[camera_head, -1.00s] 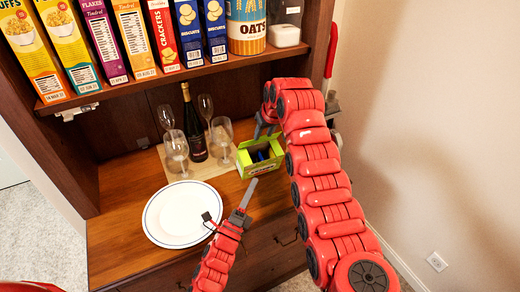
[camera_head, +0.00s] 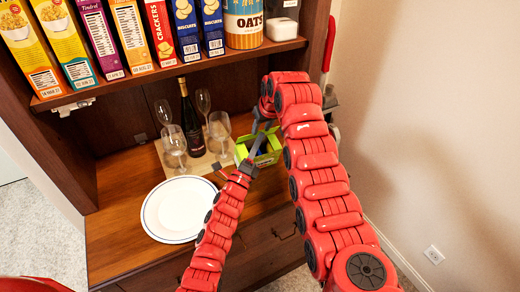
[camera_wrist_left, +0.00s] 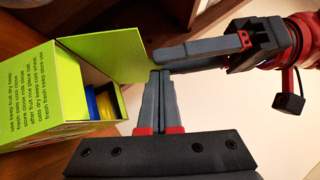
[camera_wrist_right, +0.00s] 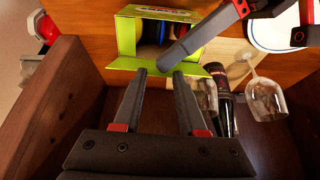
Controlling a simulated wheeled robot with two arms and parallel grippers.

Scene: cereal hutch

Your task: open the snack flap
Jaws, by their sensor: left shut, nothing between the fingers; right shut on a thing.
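The snack box (camera_head: 243,153) is a small green carton on the hutch counter, with blue and yellow items inside. Its top is at least partly open; a green panel stands out beside the opening in the left wrist view (camera_wrist_left: 120,62). My left gripper (camera_head: 259,142) is shut and empty, its tips at the panel's edge; contact is unclear. My right gripper (camera_wrist_right: 160,73) is at the box's far side, closed on part of the green carton; which part is unclear.
A wine bottle (camera_head: 191,122) and several glasses (camera_head: 219,127) stand on a board left of the box. A white plate (camera_head: 178,212) lies nearer the front. The shelf of cereal boxes (camera_head: 125,35) overhangs the counter. A wall is at right.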

